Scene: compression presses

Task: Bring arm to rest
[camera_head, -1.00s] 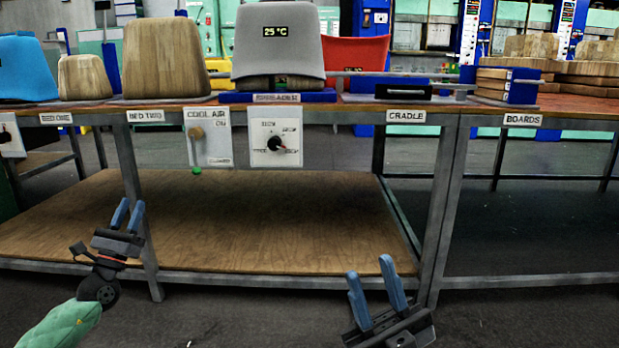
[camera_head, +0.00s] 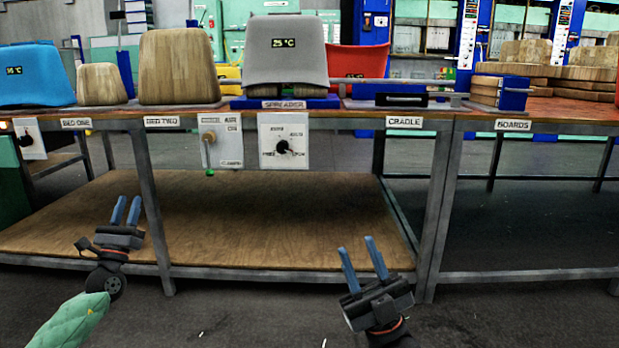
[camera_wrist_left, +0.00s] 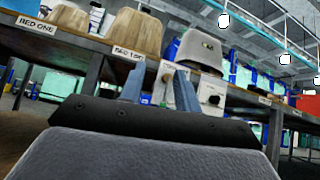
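My left gripper (camera_head: 126,212) is at the lower left of the head view, in front of the bench's lower shelf. Its blue fingers point up, stand apart and hold nothing. They also show in the left wrist view (camera_wrist_left: 158,88), with a gap between them. My right gripper (camera_head: 361,262) is at the lower middle right of the head view, below the bench top. Its two blue fingers point up, are apart and empty. Neither gripper touches the bench or anything on it.
A long bench (camera_head: 470,118) crosses the view. On it stand a grey shell (camera_head: 286,60) reading 25 °C, wooden blocks (camera_head: 178,66), a blue shell (camera_head: 34,74), a red one (camera_head: 358,60) and stacked boards (camera_head: 500,86). The lower wooden shelf (camera_head: 270,215) is bare. Control panels (camera_head: 284,141) hang below the top.

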